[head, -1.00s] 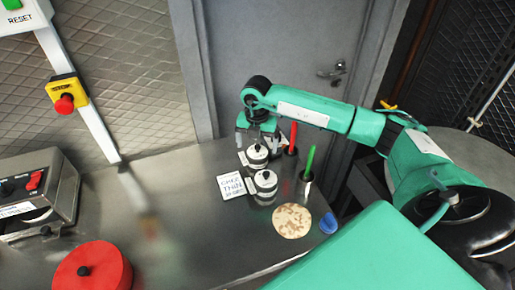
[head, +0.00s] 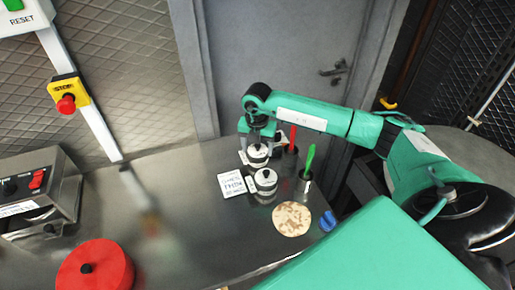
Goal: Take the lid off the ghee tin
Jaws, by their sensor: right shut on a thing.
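Two small white tins with dark knobs on their lids stand one behind the other on the steel counter. My right gripper (head: 258,142) points down at the rear tin (head: 257,159) and is shut on its lid at the top. The lid sits on or very close to the tin; the fingers hide the exact contact. The front tin (head: 265,184) stands just in front, apart from the gripper. A white card (head: 232,184) with lettering that seems to read "GHEE TIN" lies left of the tins. My left gripper is out of view.
Cups with a red handle (head: 293,138) and a green handle (head: 309,160) stand right of the tins. A flatbread (head: 291,219) and a blue object (head: 327,221) lie in front. A red round container (head: 95,270) is at front left. The counter's middle left is clear.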

